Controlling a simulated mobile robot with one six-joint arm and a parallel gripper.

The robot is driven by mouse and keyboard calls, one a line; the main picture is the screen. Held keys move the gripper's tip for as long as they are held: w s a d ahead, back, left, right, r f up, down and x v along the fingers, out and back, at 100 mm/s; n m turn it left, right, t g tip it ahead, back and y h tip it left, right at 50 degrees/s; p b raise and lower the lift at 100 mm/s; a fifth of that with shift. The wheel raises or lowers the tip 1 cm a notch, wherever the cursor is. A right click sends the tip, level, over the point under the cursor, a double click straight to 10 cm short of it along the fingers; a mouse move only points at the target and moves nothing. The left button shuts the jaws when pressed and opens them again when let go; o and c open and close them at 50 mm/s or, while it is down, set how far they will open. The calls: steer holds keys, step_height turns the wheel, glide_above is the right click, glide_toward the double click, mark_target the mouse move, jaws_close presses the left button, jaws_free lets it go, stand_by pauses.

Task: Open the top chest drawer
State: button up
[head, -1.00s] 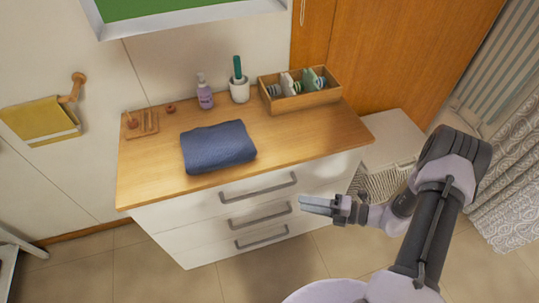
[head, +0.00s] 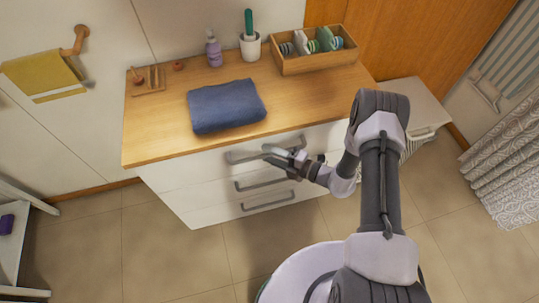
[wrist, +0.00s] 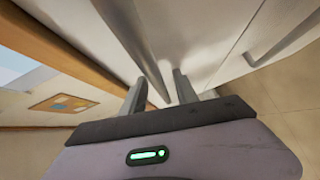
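The chest of drawers (head: 170,188) is white with a wooden top and three drawers. The top drawer's grey bar handle (head: 243,156) sits just under the worktop edge, and the drawer looks shut. My gripper (head: 273,154) is at this handle, right of its middle. In the wrist view the handle bar (wrist: 148,55) runs between the two fingers of my gripper (wrist: 160,90). The fingers are apart, with a gap visible beside the bar.
Two lower drawer handles (head: 262,181) lie just below my gripper. On top are a folded blue towel (head: 227,106), a lotion bottle (head: 214,50), a white cup (head: 250,46) and a wooden organiser box (head: 305,64). The floor (head: 180,255) before the chest is clear.

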steer(key=shift+w+a, duration=0.1)
steer(key=shift+a, duration=0.05)
jaws_close()
stand_by(1.4)
